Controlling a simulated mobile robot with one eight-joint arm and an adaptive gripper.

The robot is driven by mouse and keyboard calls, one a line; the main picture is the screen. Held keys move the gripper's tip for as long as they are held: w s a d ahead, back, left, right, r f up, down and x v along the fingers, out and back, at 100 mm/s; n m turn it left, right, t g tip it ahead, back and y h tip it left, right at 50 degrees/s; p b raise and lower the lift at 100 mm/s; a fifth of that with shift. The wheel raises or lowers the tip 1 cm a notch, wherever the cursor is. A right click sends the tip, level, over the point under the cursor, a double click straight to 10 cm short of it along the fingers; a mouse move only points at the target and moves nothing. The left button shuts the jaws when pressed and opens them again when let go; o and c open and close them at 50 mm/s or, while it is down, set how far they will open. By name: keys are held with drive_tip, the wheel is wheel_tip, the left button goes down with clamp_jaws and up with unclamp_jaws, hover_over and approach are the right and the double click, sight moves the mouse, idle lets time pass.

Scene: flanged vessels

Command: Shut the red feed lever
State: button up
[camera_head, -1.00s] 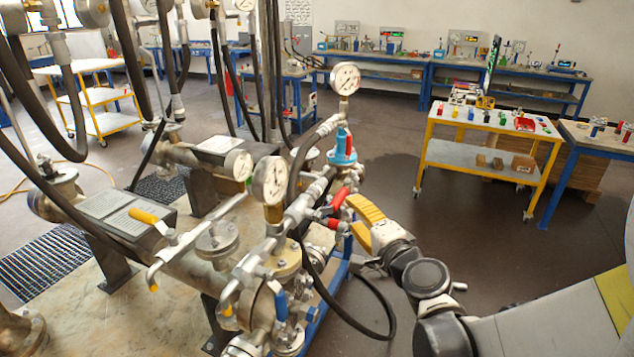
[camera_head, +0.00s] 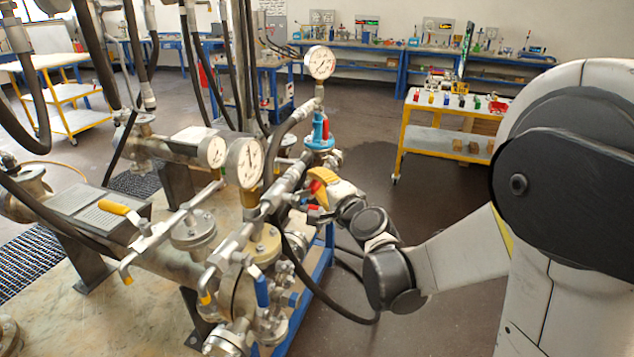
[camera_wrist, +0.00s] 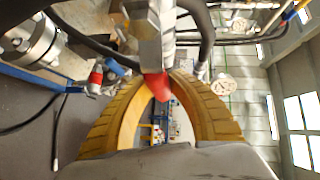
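The red feed lever (camera_head: 318,192) is on the valve fittings below the blue-and-red valve, partly hidden by my gripper. In the wrist view its red end (camera_wrist: 157,85) shows between the far ends of my two yellow fingers. My gripper (camera_head: 322,180) is at the lever in the head view, its yellow fingers pointing up and left. In the wrist view my gripper (camera_wrist: 161,90) has a wide gap between the finger bases, narrowing towards the tips. Whether the tips press on the lever is not clear.
A pressure gauge (camera_head: 320,62) stands above the blue-and-red valve (camera_head: 320,135). Another red handle (camera_wrist: 96,77) is left of my fingers in the wrist view. Black hoses (camera_head: 325,300) loop below the fittings. A yellow cart (camera_head: 440,140) stands behind, with clear floor before it.

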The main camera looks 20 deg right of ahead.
clamp_jaws()
drive_tip(key=shift+s+f+m+g+p, duration=0.1)
drive_tip(key=shift+f+m+g+p, duration=0.5)
drive_tip(key=shift+f+g, duration=0.2)
drive_tip(key=s+a+f+m+g+y+p, duration=0.1)
drive_tip(key=s+a+f+m+g+y, duration=0.4)
drive_tip(key=g, duration=0.6)
drive_tip(key=shift+s+f+m+y, duration=0.5)
drive_tip(key=shift+s+f+m, duration=0.5)
drive_tip(key=shift+f, duration=0.1)
drive_tip(key=shift+a, duration=0.1)
